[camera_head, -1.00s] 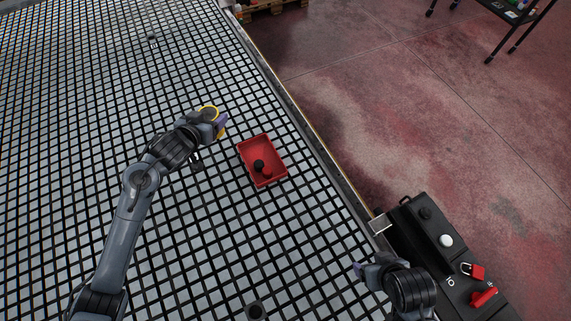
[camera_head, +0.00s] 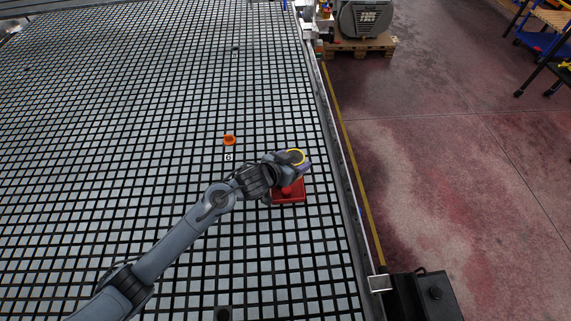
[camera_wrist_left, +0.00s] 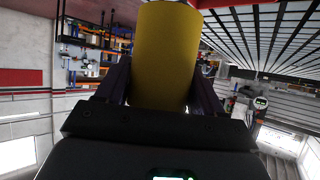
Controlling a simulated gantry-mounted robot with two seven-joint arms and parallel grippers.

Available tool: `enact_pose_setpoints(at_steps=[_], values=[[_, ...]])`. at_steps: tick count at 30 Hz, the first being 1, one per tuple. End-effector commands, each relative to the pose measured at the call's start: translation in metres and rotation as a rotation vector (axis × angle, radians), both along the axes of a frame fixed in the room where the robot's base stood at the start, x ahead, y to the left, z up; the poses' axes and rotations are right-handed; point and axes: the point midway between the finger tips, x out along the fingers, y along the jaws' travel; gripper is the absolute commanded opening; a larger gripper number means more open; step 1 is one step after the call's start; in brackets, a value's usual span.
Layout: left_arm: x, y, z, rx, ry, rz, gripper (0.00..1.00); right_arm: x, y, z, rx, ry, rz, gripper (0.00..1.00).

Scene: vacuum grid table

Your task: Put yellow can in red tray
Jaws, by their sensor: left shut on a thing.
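The yellow can (camera_wrist_left: 165,55) is between the fingers of my left gripper (camera_head: 297,163), which is shut on it. I cannot tell the height of the can over the tray. My right gripper is out of view.
The grid table (camera_head: 130,130) is mostly clear. A small orange object (camera_head: 229,140) lies on it, left of and beyond the tray. The table's right edge (camera_head: 345,180) runs close to the tray. A machine on a pallet (camera_head: 360,43) stands beyond it on the floor.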

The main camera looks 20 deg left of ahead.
Motion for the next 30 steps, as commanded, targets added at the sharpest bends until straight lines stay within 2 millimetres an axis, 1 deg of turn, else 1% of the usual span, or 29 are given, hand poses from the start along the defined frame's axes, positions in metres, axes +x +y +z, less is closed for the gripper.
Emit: enact_pose_setpoints(at_steps=[1, 6, 11, 17, 20, 25, 27, 30], values=[[0.008, 0.009, -0.007, 0.002, 0.0, 0.003, 0.29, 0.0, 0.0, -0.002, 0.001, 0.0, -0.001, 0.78], [0.028, 0.031, -0.024, -0.001, -0.001, 0.001, 0.29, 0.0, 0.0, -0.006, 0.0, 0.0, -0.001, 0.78], [0.038, 0.042, -0.034, -0.001, -0.001, 0.0, 0.29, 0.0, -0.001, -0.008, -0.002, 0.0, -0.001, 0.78], [0.041, 0.046, -0.039, -0.002, 0.0, 0.0, 0.29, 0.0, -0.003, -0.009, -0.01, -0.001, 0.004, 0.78], [0.041, 0.046, -0.048, -0.002, 0.001, 0.0, 0.29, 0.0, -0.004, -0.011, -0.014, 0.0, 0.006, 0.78], [0.041, 0.045, -0.07, -0.002, 0.0, 0.0, 0.29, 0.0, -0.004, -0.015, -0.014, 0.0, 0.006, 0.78], [0.041, 0.045, -0.075, -0.001, 0.0, 0.0, 0.29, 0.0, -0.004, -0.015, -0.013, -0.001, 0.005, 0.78], [0.041, 0.045, -0.076, -0.002, -0.001, 0.0, 0.29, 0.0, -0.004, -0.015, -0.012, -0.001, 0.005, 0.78]])
